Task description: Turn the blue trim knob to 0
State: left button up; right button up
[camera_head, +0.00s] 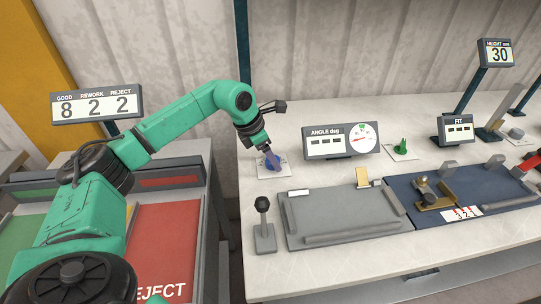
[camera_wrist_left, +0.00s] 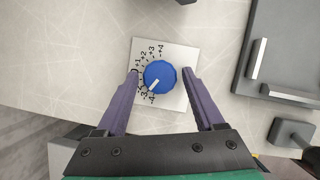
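The blue trim knob (camera_wrist_left: 161,77) sits on a white square dial plate (camera_wrist_left: 176,48) marked from +4 at the top round the left side to -4 at the bottom. Its white pointer line points down-left, toward the negative marks near -3; the exact mark is hard to read. In the head view the knob (camera_head: 272,162) is partly hidden by my left gripper (camera_head: 271,158). In the left wrist view the purple fingers of my left gripper (camera_wrist_left: 160,73) are open, one either side of the knob, with gaps visible between. My right gripper is out of view.
The angle gauge (camera_head: 340,141) stands right of the knob, with a green knob (camera_head: 402,146) beyond. A black-topped lever (camera_head: 263,225) and a grey bed plate (camera_head: 340,212) lie nearer the front. The red reject bin (camera_head: 165,240) is at left.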

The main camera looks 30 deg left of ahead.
pick_arm(q)
grip_shut()
jog(key=shift+m, duration=0.4)
jog(key=m+g, duration=0.1)
jog(key=m, duration=0.1)
jog(key=m+h, duration=0.1)
jog(key=m, duration=0.2)
jog(key=shift+w+r+g, duration=0.1)
jog(key=shift+w+g, duration=0.1)
jog(key=shift+g, duration=0.2)
jog(key=m+g, duration=0.1)
jog(key=m, duration=0.2)
jog(key=m+g, duration=0.1)
jog(key=m, duration=0.2)
jog(key=shift+w+a+h+p, duration=0.1)
jog(key=shift+w+h+p, duration=0.05)
jog(key=shift+h+p, duration=0.25)
jog(key=shift+o, duration=1.9)
grip_release()
